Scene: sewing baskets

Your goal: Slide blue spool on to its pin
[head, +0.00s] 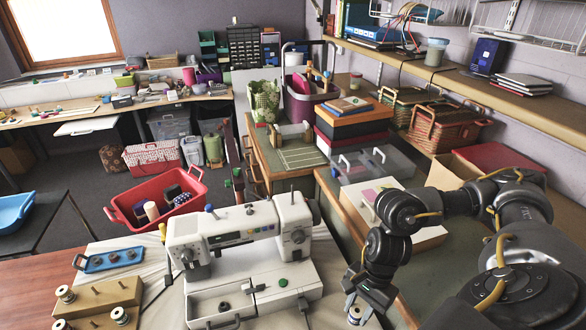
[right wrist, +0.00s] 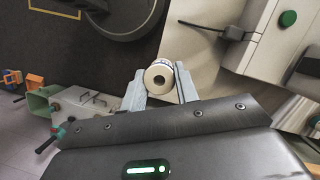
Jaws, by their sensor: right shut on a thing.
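My right gripper (head: 358,308) is low in the head view, right of the sewing machine, shut on a spool (head: 354,316). In the right wrist view, the spool (right wrist: 158,77) sits between the two grey fingertips (right wrist: 161,84). It shows a pale end with a dark centre hole; little of its thread colour can be made out. I cannot tell which post is the spool's pin. My left gripper is not in view.
A wooden rack (head: 95,299) with several spools is at lower left, below a blue tray (head: 110,261). A red basket (head: 190,205) holding spools stands behind the machine. A white box with a wooden side (head: 414,240) is near my right arm.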

